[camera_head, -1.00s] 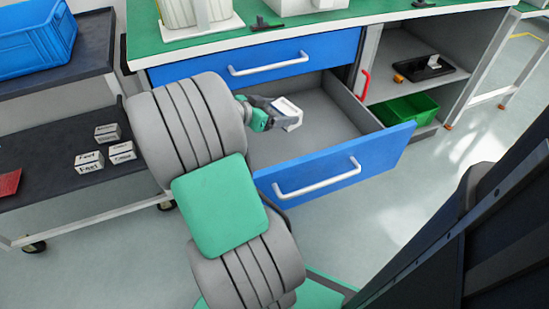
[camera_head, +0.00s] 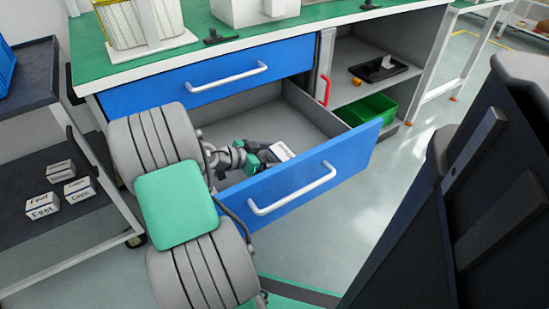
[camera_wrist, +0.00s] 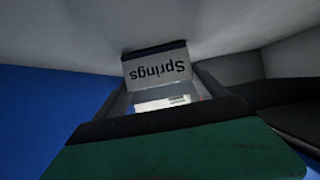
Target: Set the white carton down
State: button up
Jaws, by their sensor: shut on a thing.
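The white carton (camera_head: 283,151) is small and box-shaped, and my gripper (camera_head: 270,155) is shut on it. Both are inside the outline of the open lower drawer (camera_head: 318,115), close behind its blue front. I cannot tell whether the carton touches the drawer floor. In the wrist view the carton (camera_wrist: 157,70) shows a pale face with the word "Springs" upside down, between my gripper's fingers (camera_wrist: 165,88). A small white patch with print shows just below that face. My arm hides the left part of the drawer.
The blue drawer front (camera_head: 345,160) with its white handle stands in front of the gripper. A closed blue drawer (camera_head: 150,95) is above, under the green worktop (camera_head: 300,22). A green bin (camera_head: 370,110) sits right. Labelled cartons (camera_head: 62,190) lie on the left cart.

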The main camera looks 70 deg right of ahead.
jog(key=shift+f, duration=0.2)
jog(key=o, duration=1.5)
jog(key=shift+r, duration=0.2)
jog(key=shift+w+a+r, duration=0.15)
jog(key=shift+w+r, duration=0.05)
jog(key=shift+r, duration=0.05)
jog(key=p+v, duration=0.3)
jog(key=v, duration=0.8)
jog(key=shift+w+a, duration=0.15)
jog(key=shift+a, duration=0.05)
